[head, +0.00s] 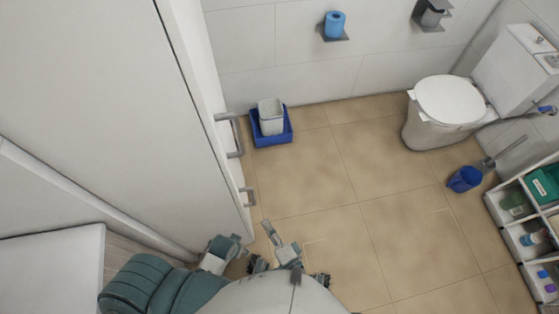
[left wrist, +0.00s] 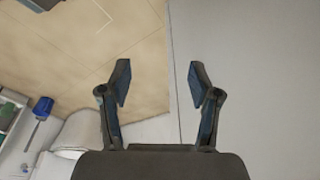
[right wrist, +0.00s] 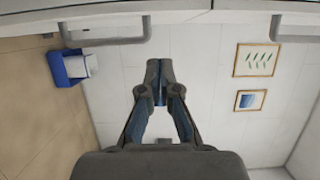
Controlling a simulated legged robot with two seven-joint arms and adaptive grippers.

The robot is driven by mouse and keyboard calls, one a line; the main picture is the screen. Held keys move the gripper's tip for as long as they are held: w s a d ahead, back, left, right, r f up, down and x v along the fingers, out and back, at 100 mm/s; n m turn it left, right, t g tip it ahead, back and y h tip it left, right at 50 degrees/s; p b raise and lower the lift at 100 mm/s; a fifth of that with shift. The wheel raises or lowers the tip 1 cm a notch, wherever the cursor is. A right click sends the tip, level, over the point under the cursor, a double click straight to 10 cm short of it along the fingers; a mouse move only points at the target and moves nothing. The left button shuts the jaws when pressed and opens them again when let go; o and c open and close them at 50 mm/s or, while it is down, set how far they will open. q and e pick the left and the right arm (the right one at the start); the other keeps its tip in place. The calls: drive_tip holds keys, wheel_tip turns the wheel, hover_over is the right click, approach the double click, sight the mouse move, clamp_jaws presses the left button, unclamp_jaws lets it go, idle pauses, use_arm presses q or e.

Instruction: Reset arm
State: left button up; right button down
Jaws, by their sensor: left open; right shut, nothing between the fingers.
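My right gripper (head: 269,229) shows low in the head view, near the bottom edge of the white door and above the tan floor. In the right wrist view my right gripper (right wrist: 158,68) has its fingers together with nothing between them. In the left wrist view my left gripper (left wrist: 160,75) has its two fingers wide apart and empty, with tan floor and a grey panel behind them. In the head view I cannot clearly make out my left gripper among the arm parts at the bottom. Neither gripper holds a thing.
The white door (head: 105,95) with its handle (head: 238,135) stands close on the left. A blue tray (head: 272,138) holds a grey bin (head: 271,116). A toilet (head: 447,105), a blue brush holder (head: 465,180) and a cart (head: 512,236) stand on the right. The middle floor is clear.

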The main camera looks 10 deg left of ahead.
drive_tip(key=d+f+n+g+h+p, duration=0.1)
drive_tip(key=d+f+n+g+h, duration=0.25)
drive_tip(key=d+f, duration=0.4)
drive_tip(key=d+f+n+g+h+p, duration=0.2)
drive_tip(key=d+f+n, duration=0.25)
drive_tip(key=f, duration=0.65)
use_arm(q)
drive_tip(key=s+d+f+p, duration=0.1)
drive_tip(key=s+f, duration=0.3)
drive_tip(key=f, duration=0.7)
drive_tip(key=shift+s+f+g+p, duration=0.35)
drive_tip(key=shift+f+g+p, duration=0.05)
drive_tip(key=shift+p, duration=0.05)
use_arm(e)
drive_tip(key=s+d+f+n+g+h, duration=0.1)
drive_tip(key=s+d+f+h, duration=0.1)
drive_tip(key=d, duration=0.5)
drive_tip(key=s+d+f+n+g+h, duration=0.1)
drive_tip(key=s+d+f+g+h, duration=0.1)
drive_tip(key=d+f, duration=0.5)
drive_tip(key=s+d+f+n+g+h, duration=0.1)
drive_tip(key=s+d+f+g+h, duration=0.1)
drive_tip(key=s+d+f, duration=0.3)
drive_tip(key=shift+s+d+f+h, duration=0.15)
drive_tip(key=shift+s+d+h, duration=0.5)
drive_tip(key=shift+d, duration=0.25)
